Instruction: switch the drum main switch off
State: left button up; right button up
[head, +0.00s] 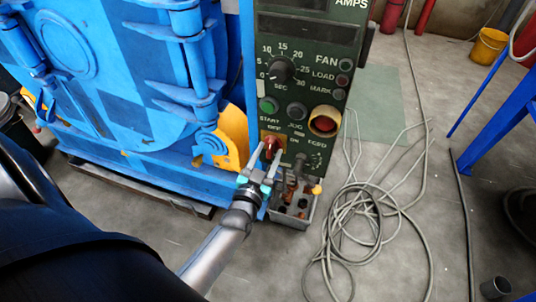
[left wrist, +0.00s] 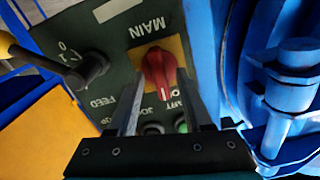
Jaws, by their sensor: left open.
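The main switch is a red rotary knob (head: 271,145) on a yellow plate, low on the dark green control panel (head: 318,58). In the left wrist view the knob (left wrist: 159,72) appears with an upside-down MAIN label above it. Its handle lies roughly upright in that view; I cannot tell its set position. My left gripper (head: 269,152) is open and reaches up to the knob from below. In the left wrist view the two fingers (left wrist: 158,88) stand on either side of the knob's lower end. I cannot tell whether they touch it. My right gripper is not in view.
The blue drum machine (head: 140,90) stands close on the left. A feed knob (left wrist: 88,70) sits beside the main switch. A large red button with a yellow collar (head: 323,122) is up to the right. Loose grey cable (head: 365,225) lies on the floor at right.

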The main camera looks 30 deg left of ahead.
pick_arm(q)
jog(key=shift+c, duration=0.3)
grip_shut()
